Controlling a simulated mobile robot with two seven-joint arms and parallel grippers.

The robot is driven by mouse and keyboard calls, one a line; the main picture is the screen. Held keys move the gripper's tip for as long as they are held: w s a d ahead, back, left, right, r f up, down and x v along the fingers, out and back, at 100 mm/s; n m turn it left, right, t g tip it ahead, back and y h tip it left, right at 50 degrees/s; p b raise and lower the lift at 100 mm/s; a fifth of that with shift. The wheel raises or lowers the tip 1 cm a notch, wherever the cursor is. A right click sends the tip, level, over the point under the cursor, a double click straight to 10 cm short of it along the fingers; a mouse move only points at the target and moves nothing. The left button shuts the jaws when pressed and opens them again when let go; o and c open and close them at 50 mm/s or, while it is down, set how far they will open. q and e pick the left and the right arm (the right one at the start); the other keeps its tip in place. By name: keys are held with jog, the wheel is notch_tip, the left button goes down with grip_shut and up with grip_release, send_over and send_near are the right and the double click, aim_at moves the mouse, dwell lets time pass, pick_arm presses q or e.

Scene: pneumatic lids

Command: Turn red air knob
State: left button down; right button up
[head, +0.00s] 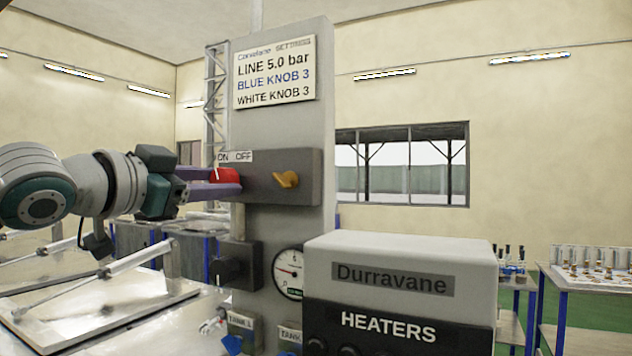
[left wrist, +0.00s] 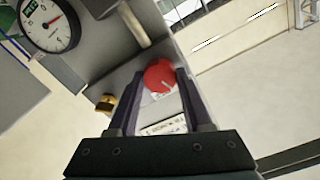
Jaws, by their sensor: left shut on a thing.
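The red air knob (head: 222,175) sits on the left part of a dark box (head: 300,177) on the grey panel, under an ON/OFF label (head: 235,157). My left gripper (head: 225,181) reaches in from the left with its two fingers on either side of the knob, shut on it. In the left wrist view, the red knob (left wrist: 160,76) shows between the fingertips (left wrist: 160,80), with a white mark on its face. A pressure gauge (head: 289,272) is lower on the panel, its needle pointing left. My right gripper is in neither view.
An orange-yellow knob (head: 286,180) sits right of the red one on the same box. A dark knob box (head: 238,266) and blue tank knobs (head: 232,344) are below. A Durravane heater unit (head: 400,290) stands at the right front. A sign (head: 275,73) hangs above.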

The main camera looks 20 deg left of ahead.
pick_arm(q)
jog(key=m, duration=0.6)
jog(key=shift+m+p, duration=0.3)
jog(key=m+p, duration=0.1)
jog(key=m, duration=0.5)
jog(key=shift+m, duration=0.3)
jog(key=shift+c, duration=1.6)
grip_release()
